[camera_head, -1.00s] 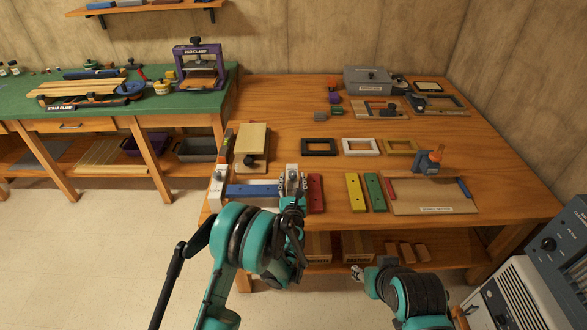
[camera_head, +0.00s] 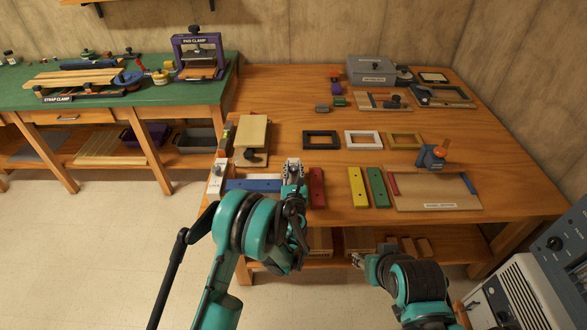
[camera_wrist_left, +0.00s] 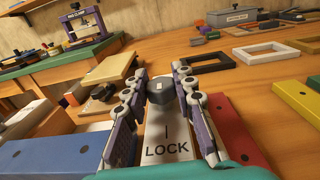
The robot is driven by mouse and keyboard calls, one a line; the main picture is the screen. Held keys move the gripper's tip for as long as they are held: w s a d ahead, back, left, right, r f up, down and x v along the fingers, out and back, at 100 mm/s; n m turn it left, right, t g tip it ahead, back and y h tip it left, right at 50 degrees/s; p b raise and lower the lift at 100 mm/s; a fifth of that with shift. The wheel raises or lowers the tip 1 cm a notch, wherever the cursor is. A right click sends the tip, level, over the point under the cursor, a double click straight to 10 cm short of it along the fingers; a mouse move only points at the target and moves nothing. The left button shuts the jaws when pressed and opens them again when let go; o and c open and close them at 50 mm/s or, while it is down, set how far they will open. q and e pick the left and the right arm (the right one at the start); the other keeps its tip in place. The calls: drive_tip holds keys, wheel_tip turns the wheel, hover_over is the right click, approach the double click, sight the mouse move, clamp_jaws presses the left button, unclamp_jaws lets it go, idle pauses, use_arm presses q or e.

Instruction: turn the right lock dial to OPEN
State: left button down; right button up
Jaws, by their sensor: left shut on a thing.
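The right lock dial (camera_wrist_left: 160,92) is a round black knob on a white plate (camera_wrist_left: 165,140) marked LOCK with a short line; no OPEN mark is visible. My left gripper (camera_wrist_left: 159,82) is shut on this dial, one finger on each side. In the head view my left gripper (camera_head: 293,170) hides the dial, at the right end of the blue bar (camera_head: 252,185). A second white plate (camera_head: 216,178) stands at the bar's left end. My right gripper (camera_head: 358,261) is low by the bench's front, empty-looking and too small to read.
A red bar (camera_head: 317,188) lies close right of my left gripper, then yellow (camera_head: 357,188) and green (camera_head: 376,188) bars. A wooden clamp block (camera_head: 252,138) stands behind the blue bar. Picture frames (camera_head: 320,140) lie farther back. Bare wood shows between them.

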sight(293, 167)
use_arm(q)
drive_tip(key=shift+d+y, duration=0.1)
drive_tip(key=shift+y, duration=0.2)
drive_tip(key=n+g+y, duration=0.1)
drive_tip(key=n+y, duration=0.2)
drive_tip(key=y, duration=0.1)
drive_tip(key=n+g+y, duration=0.1)
drive_tip(key=n+y, duration=0.1)
drive_tip(key=y, duration=0.2)
drive_tip(key=shift+w+n, duration=0.1)
drive_tip(key=shift+n, duration=0.3)
drive_tip(key=n+g+y, duration=0.6)
drive_tip(key=g, duration=0.1)
drive_tip(key=shift+y, duration=0.4)
drive_tip(key=shift+n+g, duration=0.3)
drive_tip(key=shift+g, duration=0.1)
drive_tip(key=c, duration=1.2)
unclamp_jaws()
wheel_tip(293, 167, up, 10)
drive_tip(key=shift+a, duration=0.2)
